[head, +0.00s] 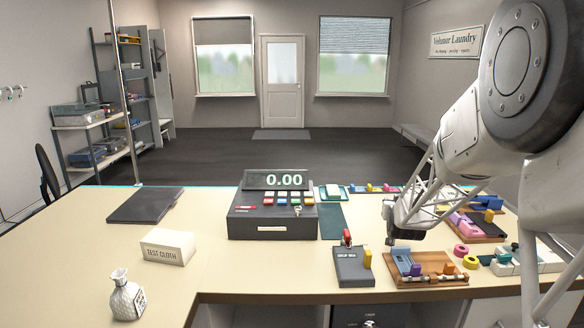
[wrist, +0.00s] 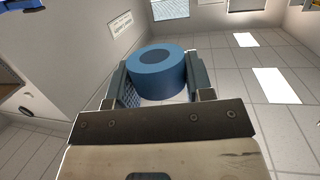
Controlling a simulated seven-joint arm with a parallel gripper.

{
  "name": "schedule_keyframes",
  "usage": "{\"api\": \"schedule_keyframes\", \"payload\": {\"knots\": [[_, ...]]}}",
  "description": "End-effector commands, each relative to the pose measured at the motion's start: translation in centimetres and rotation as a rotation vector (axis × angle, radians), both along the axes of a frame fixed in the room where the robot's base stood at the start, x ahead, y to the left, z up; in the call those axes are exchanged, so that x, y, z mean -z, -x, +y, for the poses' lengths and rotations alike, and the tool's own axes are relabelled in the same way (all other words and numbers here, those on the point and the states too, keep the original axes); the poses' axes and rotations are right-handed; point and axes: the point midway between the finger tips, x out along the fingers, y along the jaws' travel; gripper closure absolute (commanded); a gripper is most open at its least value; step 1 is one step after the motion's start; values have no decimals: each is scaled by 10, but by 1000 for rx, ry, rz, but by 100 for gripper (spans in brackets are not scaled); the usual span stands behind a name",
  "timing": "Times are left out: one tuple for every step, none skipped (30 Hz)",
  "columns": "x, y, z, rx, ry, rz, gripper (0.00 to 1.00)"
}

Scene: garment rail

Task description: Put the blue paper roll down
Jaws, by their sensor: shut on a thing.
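The blue paper roll (wrist: 156,72) shows in the wrist view as a short, thick ring with a darker round centre. My gripper (wrist: 155,82) has one finger on each side of it and is shut on it. In the head view my gripper (head: 402,222) hangs over the right part of the counter (head: 225,214), just behind a wooden tray (head: 428,280). I cannot make out the blue roll in the head view; my gripper and arm seem to hide it.
A dark grey box with a red knob (head: 352,267) stands left of the wooden tray. The cash register (head: 272,222) is at mid-counter. Pink and yellow rolls (head: 470,262) and more trays crowd the right side. A test cloth block (head: 168,247) and white vase (head: 126,298) stand left, with bare counter around.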

Motion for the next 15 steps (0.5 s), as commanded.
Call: {"api": "schedule_keyframes", "payload": {"knots": [[0,-3,17,-19,0,0,75],[0,-4,24,-29,0,0,75],[0,-6,36,-42,0,0,75],[0,-7,44,-51,0,0,75],[0,-8,52,-60,0,0,75],[0,-9,63,-73,1,0,75],[0,-10,71,-82,0,0,75],[0,-10,78,-91,0,0,75],[0,-11,88,-102,1,0,75],[0,-12,96,-111,0,0,75],[0,-12,103,-118,0,0,75],[0,-12,111,-129,0,0,75],[0,-13,118,-136,0,0,75],[0,-13,123,-143,1,0,75],[0,-13,130,-150,0,0,75]]}}
